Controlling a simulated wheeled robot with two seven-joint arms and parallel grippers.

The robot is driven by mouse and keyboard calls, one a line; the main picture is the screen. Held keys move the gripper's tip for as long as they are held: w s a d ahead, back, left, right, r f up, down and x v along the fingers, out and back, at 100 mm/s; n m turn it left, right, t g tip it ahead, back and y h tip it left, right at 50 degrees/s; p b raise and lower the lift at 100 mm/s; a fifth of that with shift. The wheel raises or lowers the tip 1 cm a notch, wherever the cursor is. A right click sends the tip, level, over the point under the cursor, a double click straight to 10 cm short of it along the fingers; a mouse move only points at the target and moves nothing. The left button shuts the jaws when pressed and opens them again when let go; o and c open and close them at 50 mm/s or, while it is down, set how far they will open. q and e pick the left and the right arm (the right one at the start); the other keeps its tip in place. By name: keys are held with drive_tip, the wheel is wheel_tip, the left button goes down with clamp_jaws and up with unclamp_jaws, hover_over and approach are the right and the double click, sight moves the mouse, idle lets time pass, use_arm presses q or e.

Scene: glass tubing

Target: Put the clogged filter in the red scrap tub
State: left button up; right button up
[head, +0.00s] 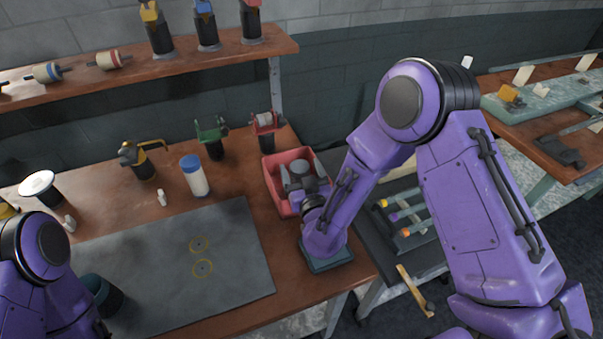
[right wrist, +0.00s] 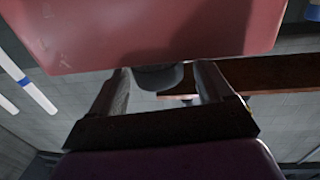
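The red scrap tub (head: 270,185) stands at the table's right end in the head view; its red side also fills the top of the right wrist view (right wrist: 150,35). My right gripper (head: 298,186) is over the tub in the head view. In the right wrist view its two fingers (right wrist: 165,85) stand apart, with their tips partly hidden by the red side. A grey rounded piece (right wrist: 159,78) shows between them, with a gap toward the right finger. A grey round thing (head: 300,166) also shows at the tub; I cannot tell surely whether it is the clogged filter. My left gripper is out of view.
A red stand (head: 265,122) holding a pale cylinder, a green stand (head: 211,130) and a blue-capped bottle (head: 195,177) stand behind the grey mat (head: 150,260). A shelf (head: 130,72) holds banded cylinders. A dark tray (head: 385,225) lies right of the table.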

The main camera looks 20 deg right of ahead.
drive_tip(key=shift+s+r, duration=0.2)
drive_tip(key=s+a+b, duration=0.1)
drive_tip(key=s+b, duration=0.1)
drive_tip(key=s, duration=0.9)
drive_tip(key=shift+s, duration=0.3)
